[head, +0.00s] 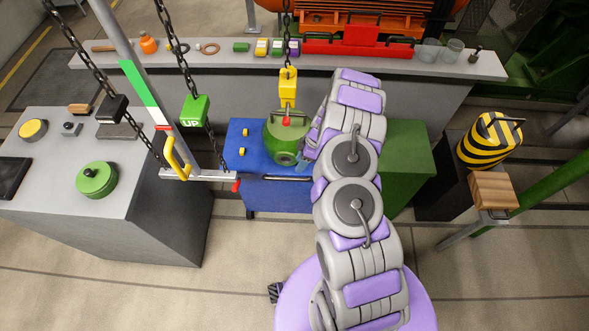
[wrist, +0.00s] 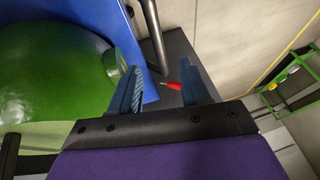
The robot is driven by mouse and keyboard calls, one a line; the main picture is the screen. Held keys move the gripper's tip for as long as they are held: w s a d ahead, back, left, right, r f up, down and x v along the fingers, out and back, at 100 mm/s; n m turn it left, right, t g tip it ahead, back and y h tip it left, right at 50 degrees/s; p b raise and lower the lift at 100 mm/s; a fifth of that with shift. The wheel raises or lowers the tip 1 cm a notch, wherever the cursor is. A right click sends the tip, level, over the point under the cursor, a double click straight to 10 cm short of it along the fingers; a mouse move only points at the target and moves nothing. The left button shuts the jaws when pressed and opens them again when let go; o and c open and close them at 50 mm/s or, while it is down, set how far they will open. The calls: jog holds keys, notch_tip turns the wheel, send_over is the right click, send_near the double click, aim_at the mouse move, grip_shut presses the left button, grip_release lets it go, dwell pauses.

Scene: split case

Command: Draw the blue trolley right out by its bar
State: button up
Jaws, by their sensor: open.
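In the wrist view the bar (wrist: 153,38) shows beyond the fingers, beside the trolley's blue edge (wrist: 146,50). A round green casing (head: 287,135) sits on the trolley, to the left of the fingers in the wrist view (wrist: 50,75).
A yellow block (head: 288,84) hangs on a chain above the casing. A green "UP" block (head: 195,110) and a pole with a crossbar (head: 210,175) hang at left. A grey bench (head: 150,205) flanks the trolley. The floor (head: 235,270) in front is clear left of my body.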

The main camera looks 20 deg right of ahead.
jog(key=v, duration=0.7)
jog(key=shift+d+r+p, duration=0.15)
jog(key=shift+r+p, duration=0.15)
jog(key=shift+p, duration=0.05)
jog(key=s+a+r+m, duration=0.1)
jog(key=s+a+r, duration=0.3)
jog(key=r, duration=0.5)
jog(key=s+a+r+m+g, duration=0.15)
jog(key=s+a+r, duration=0.25)
jog(key=r, duration=0.4)
jog(key=s+a+r+m, duration=0.2)
jog(key=s+a+r, duration=0.15)
jog(key=r, duration=0.55)
jog(key=s+d+r+m+h, duration=0.1)
jog(key=s+r+m, duration=0.2)
jog(key=s, duration=0.6)
jog(key=s+d+r+m+h, duration=0.1)
jog(key=s+r+m+h, duration=0.1)
jog(key=s, duration=0.7)
jog(key=s+d+r+m+h, duration=0.1)
jog(key=s+r+m, duration=0.3)
jog(key=s, duration=0.5)
jog(key=shift+d+h, duration=0.3)
jog(key=shift+h, duration=0.2)
jog(key=shift+r+m, duration=0.15)
jog(key=shift+m, duration=0.1)
